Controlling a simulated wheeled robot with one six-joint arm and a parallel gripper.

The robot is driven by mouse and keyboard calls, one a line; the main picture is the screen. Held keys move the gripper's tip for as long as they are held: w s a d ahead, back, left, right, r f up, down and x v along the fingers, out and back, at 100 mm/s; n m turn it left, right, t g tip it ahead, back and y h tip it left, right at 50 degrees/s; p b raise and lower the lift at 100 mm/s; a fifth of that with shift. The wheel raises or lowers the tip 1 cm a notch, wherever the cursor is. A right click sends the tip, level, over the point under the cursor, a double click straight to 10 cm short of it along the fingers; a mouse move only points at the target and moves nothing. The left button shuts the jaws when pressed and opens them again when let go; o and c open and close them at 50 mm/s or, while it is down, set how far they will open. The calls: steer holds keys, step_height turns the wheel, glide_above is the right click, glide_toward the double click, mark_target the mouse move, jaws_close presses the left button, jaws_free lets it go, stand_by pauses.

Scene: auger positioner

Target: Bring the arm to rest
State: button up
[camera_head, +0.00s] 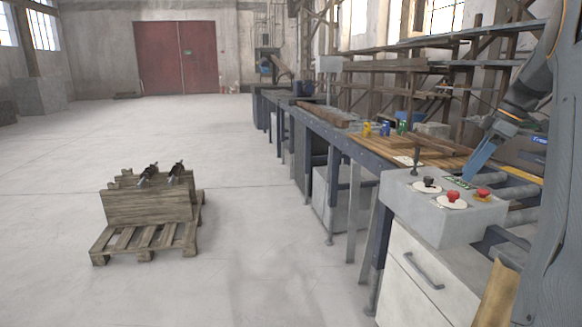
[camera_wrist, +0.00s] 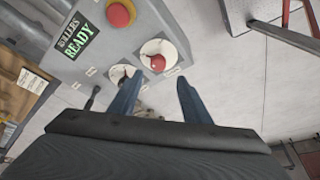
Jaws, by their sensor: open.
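My gripper (camera_wrist: 158,98) is open in the wrist view, with its two blue fingers apart and nothing between them. It is over the edge of a grey control box (camera_wrist: 120,45). The left finger overlaps the area of a dark knob (camera_wrist: 118,75), and a red knob (camera_wrist: 157,62) on a white disc shows just beyond the fingertips. I cannot tell whether a finger touches the box. In the head view, my gripper (camera_head: 480,158) is a blue shape above the back of the control box (camera_head: 430,215), and my arm comes down from the upper right.
A red button (camera_wrist: 119,14) and a display reading "ROLLERS READY" (camera_wrist: 77,36) are on the box. A long workbench (camera_head: 345,145) runs back from it, with small coloured cans (camera_head: 384,128) on top. A pallet (camera_head: 150,240) stands at left. The floor between is clear.

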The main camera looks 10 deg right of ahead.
steer(key=s+a+f+m+g+h, duration=0.15)
steer(key=a+f, duration=0.25)
steer(key=a, duration=0.5)
steer(key=s+a+f+m, duration=0.2)
steer(key=a+f, duration=0.2)
steer(key=a, duration=0.4)
steer(key=s+a+f+m+g+h, duration=0.15)
steer(key=a+f, duration=0.25)
steer(key=a, duration=0.5)
steer(key=s+a+f+m, duration=0.2)
steer(key=s+a+f, duration=0.2)
steer(key=s+a, duration=0.3)
steer(key=s+a+f+m+t, duration=0.1)
steer(key=s+a+f+m, duration=0.1)
steer(key=s+a+f, duration=0.2)
steer(key=s+a, duration=0.3)
steer(key=s, duration=0.3)
steer(key=shift+s+f+m, duration=0.25)
steer(key=shift+f+m, duration=0.15)
steer(key=shift+c, duration=1.3)
steer(key=shift+d, duration=0.2)
steer(key=shift+c, duration=0.2)
